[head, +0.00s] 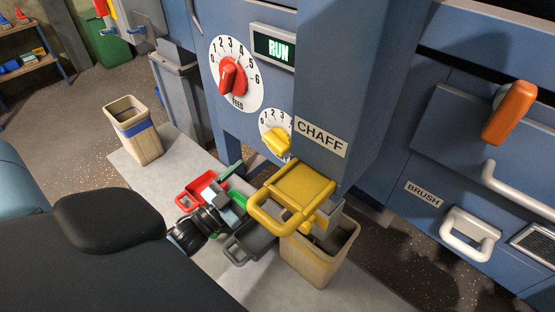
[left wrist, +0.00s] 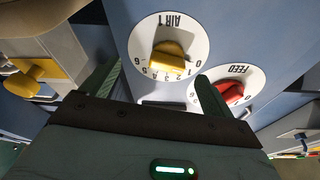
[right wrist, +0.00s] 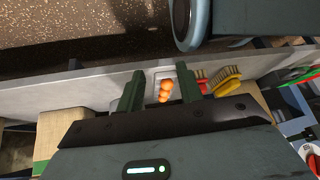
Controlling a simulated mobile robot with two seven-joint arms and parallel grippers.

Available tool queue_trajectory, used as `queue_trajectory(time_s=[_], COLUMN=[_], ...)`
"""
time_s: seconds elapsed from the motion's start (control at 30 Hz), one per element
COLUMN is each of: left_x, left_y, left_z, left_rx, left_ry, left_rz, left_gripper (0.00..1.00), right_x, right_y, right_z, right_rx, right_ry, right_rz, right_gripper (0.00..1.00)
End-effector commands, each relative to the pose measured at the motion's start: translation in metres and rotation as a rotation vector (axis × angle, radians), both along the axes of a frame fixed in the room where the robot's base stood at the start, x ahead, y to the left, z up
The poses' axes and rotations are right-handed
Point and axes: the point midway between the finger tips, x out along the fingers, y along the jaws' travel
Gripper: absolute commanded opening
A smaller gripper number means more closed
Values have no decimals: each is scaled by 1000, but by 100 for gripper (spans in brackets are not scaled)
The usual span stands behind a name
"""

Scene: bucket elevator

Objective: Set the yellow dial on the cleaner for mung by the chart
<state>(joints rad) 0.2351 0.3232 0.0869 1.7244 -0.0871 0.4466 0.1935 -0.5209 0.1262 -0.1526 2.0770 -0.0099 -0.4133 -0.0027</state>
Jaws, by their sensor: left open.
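The yellow dial (head: 275,141) is on the blue cleaner, under the larger red FEED dial (head: 233,77), partly hidden by the CHAFF column. In the left wrist view the yellow dial (left wrist: 170,52) shows upside down on a white face marked AIR 1 with a number scale. I cannot tell its exact setting. My left gripper (head: 237,187) is below the dial, apart from it. In the left wrist view its open fingers (left wrist: 158,76) are empty, with the dial beyond them. My right gripper (right wrist: 160,75) is open, seen only in its own wrist view. I see no chart.
A yellow handled part (head: 300,184) juts out beneath the CHAFF column (head: 330,80), above a tan bin (head: 318,262). Red and dark trays lie around my left gripper. Another bin (head: 135,135) stands at left. The display (head: 273,47) reads RUN. Orange items (right wrist: 166,91) lie beyond my right fingers.

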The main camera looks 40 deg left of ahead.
Motion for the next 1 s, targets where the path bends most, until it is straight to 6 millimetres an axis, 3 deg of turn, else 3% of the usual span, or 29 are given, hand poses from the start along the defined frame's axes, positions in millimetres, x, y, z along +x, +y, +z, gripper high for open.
queue_trajectory(time_s=[0.1, 0.53, 1.0], left_x=[17, 32, 88], left_y=[10, 12, 2], left_z=[11, 29, 51], left_rx=[13, 18, 18], left_ry=[-95, -149, -146], left_rz=[-13, -21, -20], left_gripper=[87, 87, 87], right_x=[1, 6, 3], right_y=[0, 2, 1], right_z=[-14, -12, -13], right_rx=[0, 3, 3], right_ry=[3, -10, -2], right_rz=[2, 2, 1], right_gripper=[36, 36, 36])
